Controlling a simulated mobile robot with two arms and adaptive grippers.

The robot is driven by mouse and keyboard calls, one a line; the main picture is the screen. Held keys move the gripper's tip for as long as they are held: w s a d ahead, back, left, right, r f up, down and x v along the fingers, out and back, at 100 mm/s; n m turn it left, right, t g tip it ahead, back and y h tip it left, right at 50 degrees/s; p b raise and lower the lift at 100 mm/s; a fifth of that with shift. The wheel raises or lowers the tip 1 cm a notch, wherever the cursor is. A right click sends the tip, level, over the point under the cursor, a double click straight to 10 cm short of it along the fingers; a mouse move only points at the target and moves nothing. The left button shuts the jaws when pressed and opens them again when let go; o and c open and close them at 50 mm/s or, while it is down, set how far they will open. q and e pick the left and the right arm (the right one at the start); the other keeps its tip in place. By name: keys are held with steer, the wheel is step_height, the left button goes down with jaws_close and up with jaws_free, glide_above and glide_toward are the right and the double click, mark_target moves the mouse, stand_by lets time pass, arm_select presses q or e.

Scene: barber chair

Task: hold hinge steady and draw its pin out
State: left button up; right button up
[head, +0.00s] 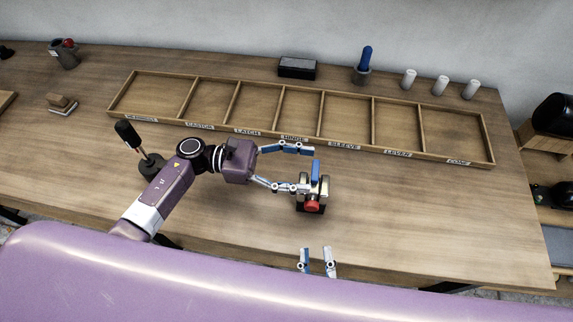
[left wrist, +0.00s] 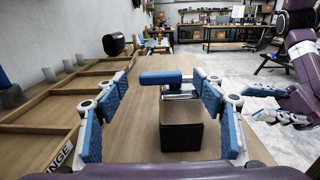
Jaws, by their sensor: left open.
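The hinge (head: 324,188) seems to be the shiny metal piece with a blue bar (head: 316,171) on top and a red round end (head: 312,205) at its front. It sits on a dark block (left wrist: 181,135) on the bench. The pin cannot be told apart for certain. My left gripper (head: 300,168) is open, its fingers spread at the left of the hinge. In the left wrist view the blue bar (left wrist: 167,77) shows between the fingers, and no grip is visible. My right gripper (head: 317,262) has its fingers apart and is empty, at the bench's front, nearer than the hinge.
A long wooden tray (head: 265,138) with several labelled, empty compartments lies behind. A black box (head: 297,68), a blue-handled tool (head: 365,62) and white cylinders (head: 441,85) stand beyond it. A black-headed tool (head: 127,134) stands left of my arm. Bench right of the hinge is clear.

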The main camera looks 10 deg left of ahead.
mark_target(315, 169)
arm_select(q)
steer(key=shift+d, duration=1.65)
jaws_close()
jaws_free()
steer(key=a, duration=1.2)
steer(key=shift+s, duration=0.2)
